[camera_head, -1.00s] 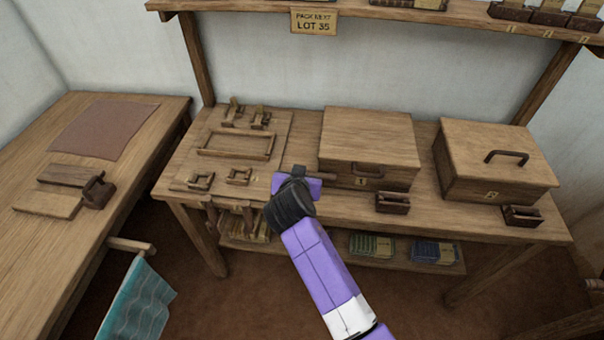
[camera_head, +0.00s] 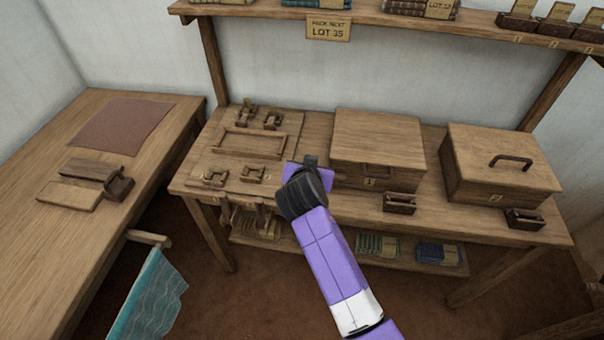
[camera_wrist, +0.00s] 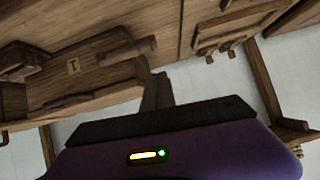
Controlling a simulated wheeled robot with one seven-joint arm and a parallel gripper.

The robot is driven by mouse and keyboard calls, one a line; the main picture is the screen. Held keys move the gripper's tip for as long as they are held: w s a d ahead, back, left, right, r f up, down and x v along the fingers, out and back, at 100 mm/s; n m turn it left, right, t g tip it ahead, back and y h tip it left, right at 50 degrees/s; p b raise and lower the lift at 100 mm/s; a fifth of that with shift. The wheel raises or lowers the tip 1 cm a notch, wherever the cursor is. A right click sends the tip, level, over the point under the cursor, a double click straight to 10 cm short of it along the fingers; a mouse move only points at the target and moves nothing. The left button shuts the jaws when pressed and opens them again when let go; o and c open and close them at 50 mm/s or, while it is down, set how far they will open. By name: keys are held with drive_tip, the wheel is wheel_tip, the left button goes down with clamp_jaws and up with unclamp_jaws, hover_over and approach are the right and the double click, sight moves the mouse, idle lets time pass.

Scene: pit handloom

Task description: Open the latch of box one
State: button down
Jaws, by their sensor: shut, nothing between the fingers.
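Box one (camera_head: 378,138) is a closed wooden box on the table, with a small tag marked 1 (camera_head: 369,183) on its front. A dark piece (camera_head: 378,171), which may be its latch or handle, shows above the tag. In the wrist view the tag (camera_wrist: 73,66) is seen at an angle, with a brown bar (camera_wrist: 128,52) close to it. My gripper (camera_head: 311,162) is just left of the box's front left corner, shut and empty. Its dark fingers (camera_wrist: 157,90) show in the wrist view. I cannot tell whether they touch the box.
A second box (camera_head: 500,165) with a handle on its lid stands at right. Small wooden holders (camera_head: 399,203) and (camera_head: 525,219) sit along the front edge. A tray (camera_head: 245,145) with wooden parts lies left of my gripper. A shelf (camera_head: 400,18) runs above.

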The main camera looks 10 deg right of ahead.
drive_tip(key=v, duration=0.9)
drive_tip(key=shift+a+b, duration=0.25)
drive_tip(key=shift+b, duration=0.2)
drive_tip(key=s+a+r+n+t+y, duration=0.1)
drive_tip(key=a+r+n+t+y, duration=0.3)
drive_tip(key=r+n, duration=0.1)
drive_tip(key=s+d+f, duration=0.1)
drive_tip(key=s+d, duration=0.4)
drive_tip(key=s, duration=0.9)
drive_tip(key=s+d+f, duration=0.1)
drive_tip(key=s+d, duration=0.5)
drive_tip(key=s, duration=0.8)
drive_tip(key=s+d+h, duration=0.1)
drive_tip(key=s+d, duration=0.4)
drive_tip(key=s, duration=1)
drive_tip(key=shift+f+m, duration=0.4)
drive_tip(key=shift+d, duration=0.1)
